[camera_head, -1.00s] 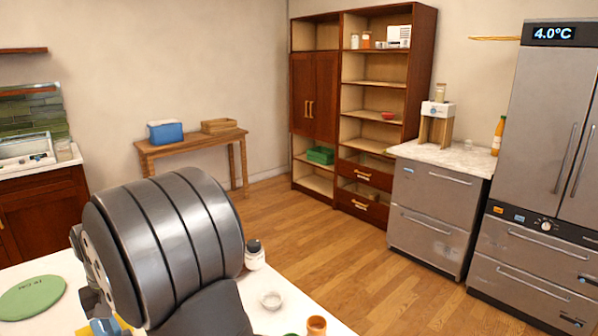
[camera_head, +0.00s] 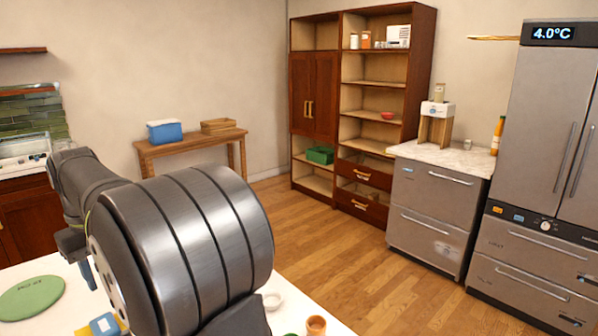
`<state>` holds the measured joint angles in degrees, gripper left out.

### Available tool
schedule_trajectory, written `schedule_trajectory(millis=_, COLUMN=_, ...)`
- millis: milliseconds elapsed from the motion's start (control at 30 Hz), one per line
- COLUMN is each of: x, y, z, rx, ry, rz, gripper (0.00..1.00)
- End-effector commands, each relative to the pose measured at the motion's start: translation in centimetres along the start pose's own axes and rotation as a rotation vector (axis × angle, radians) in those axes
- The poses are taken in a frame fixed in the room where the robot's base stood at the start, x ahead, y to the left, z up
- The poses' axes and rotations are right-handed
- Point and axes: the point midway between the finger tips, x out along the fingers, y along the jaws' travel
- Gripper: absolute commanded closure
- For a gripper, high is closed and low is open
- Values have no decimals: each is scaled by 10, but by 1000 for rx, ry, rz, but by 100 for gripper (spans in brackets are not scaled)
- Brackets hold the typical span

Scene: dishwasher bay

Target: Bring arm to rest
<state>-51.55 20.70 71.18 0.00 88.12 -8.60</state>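My arm fills the lower left of the head view, with a large ribbed dark-grey joint in front of the white table (camera_head: 60,300). A further dark link rises behind it at the left. What looks like part of my gripper (camera_head: 80,258) shows below that link, above the table. A blue-grey finger-like piece points down there. The rest is hidden behind the large joint, so its opening and anything in it cannot be made out.
On the table are a green round mat (camera_head: 30,298), a blue-and-yellow item (camera_head: 104,325), a small pale bowl (camera_head: 272,301) partly hidden, and an orange-brown cup (camera_head: 316,326). A side table (camera_head: 190,144), shelf cabinet (camera_head: 374,95), counter unit (camera_head: 430,215) and fridge (camera_head: 535,120) stand beyond open floor.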

Motion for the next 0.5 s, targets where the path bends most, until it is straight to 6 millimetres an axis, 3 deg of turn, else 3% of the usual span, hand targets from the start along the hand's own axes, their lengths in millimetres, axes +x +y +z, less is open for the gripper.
schedule_trajectory(millis=500, x=-4, y=0, z=0, rx=-410, ry=0, rz=0, gripper=60)
